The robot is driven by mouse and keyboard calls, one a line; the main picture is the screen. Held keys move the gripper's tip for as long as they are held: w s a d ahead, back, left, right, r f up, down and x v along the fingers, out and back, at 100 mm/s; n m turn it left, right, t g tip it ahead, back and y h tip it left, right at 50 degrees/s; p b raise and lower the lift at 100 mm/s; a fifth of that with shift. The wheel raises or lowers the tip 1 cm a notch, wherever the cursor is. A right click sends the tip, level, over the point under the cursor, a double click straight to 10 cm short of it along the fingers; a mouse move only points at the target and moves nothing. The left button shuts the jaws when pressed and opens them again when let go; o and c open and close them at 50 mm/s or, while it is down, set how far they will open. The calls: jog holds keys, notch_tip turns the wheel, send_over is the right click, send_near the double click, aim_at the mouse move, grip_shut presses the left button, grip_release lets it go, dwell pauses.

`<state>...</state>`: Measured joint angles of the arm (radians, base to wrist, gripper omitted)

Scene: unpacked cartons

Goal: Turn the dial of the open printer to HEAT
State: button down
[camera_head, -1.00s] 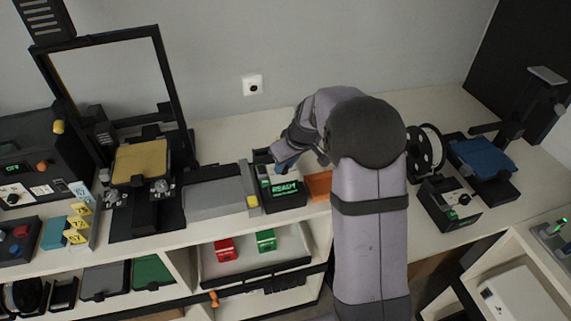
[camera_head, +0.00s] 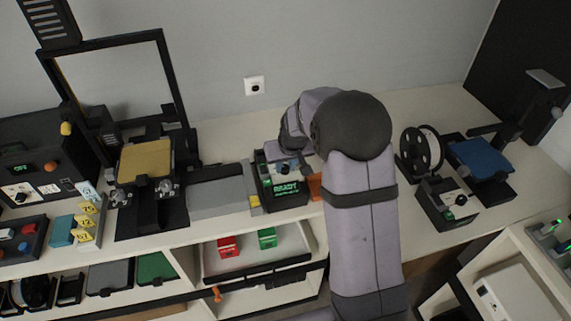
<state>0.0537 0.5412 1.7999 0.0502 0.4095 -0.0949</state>
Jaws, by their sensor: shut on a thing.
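The open-frame printer stands at the left with a black upright frame (camera_head: 172,85) and a tan bed (camera_head: 146,160). To its right is a dark control box (camera_head: 268,203) with a green display reading READY (camera_head: 286,188). The box's dial (camera_head: 284,169) is a small dark knob above the display, partly covered. My gripper (camera_head: 282,160) is over the top of this box, shut on the dial. The fingertips are small and mostly hidden by my wrist, so the dial's pointer cannot be read.
A grey block (camera_head: 220,193) lies left of the box, and an orange piece (camera_head: 315,187) lies to its right. Another printer with a blue bed (camera_head: 480,157), spool (camera_head: 421,149) and control box (camera_head: 447,207) stands at the right. The back strip of the bench is clear.

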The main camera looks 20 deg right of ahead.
jog(key=shift+w+r, duration=0.1)
jog(key=c, duration=1.5)
grip_release()
jog(key=b+v, duration=0.2)
jog(key=v, duration=0.5)
jog(key=shift+r, duration=0.1)
